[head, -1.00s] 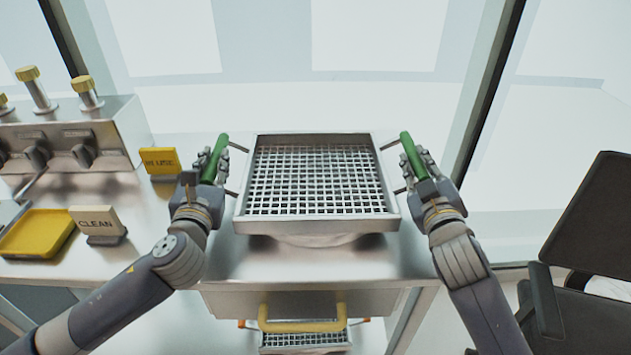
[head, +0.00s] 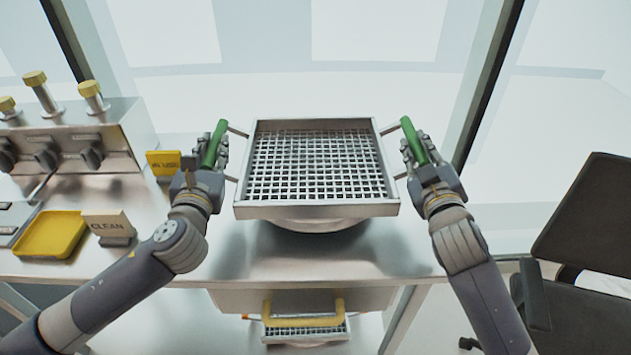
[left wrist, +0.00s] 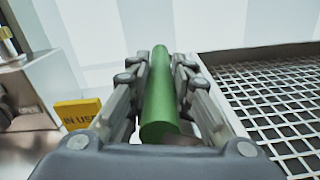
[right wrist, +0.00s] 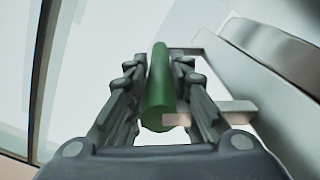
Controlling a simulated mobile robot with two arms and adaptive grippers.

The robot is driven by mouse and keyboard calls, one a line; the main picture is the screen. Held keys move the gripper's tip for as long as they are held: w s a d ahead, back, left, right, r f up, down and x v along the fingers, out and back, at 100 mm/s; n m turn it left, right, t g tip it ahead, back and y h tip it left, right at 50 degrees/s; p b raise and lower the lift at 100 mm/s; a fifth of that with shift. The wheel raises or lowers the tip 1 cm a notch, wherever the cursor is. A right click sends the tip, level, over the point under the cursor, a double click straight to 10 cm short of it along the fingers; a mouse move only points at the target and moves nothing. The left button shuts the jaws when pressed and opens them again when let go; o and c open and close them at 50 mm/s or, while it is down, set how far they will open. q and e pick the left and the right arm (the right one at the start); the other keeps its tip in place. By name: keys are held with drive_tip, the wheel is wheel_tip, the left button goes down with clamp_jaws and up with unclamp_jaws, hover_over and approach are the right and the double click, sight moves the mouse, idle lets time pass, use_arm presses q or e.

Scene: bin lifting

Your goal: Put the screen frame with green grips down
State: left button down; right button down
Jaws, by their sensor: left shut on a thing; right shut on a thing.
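The screen frame (head: 317,211) is a square metal tray with a wire mesh and a green grip on each side. It is over the steel counter in the middle of the head view, above a round metal thing (head: 312,225) partly hidden beneath it. My left gripper (head: 214,150) is shut on the left green grip (left wrist: 160,95). My right gripper (head: 415,146) is shut on the right green grip (right wrist: 160,88). The frame's mesh also shows in the left wrist view (left wrist: 275,105). Whether the frame touches the round thing cannot be told.
On the left stand a yellow "IN USE" sign (head: 163,163), a "CLEAN" sign (head: 108,226), a yellow tray (head: 50,234) and a knobbed steel unit (head: 70,140). A yellow handle (head: 302,320) and another mesh show below the counter (head: 380,250). A dark chair (head: 590,230) stands at right.

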sight(207, 159)
use_arm(q)
drive_tip(key=shift+s+r, duration=0.1)
use_arm(e)
drive_tip(key=shift+s+r, duration=0.1)
idle(0.4)
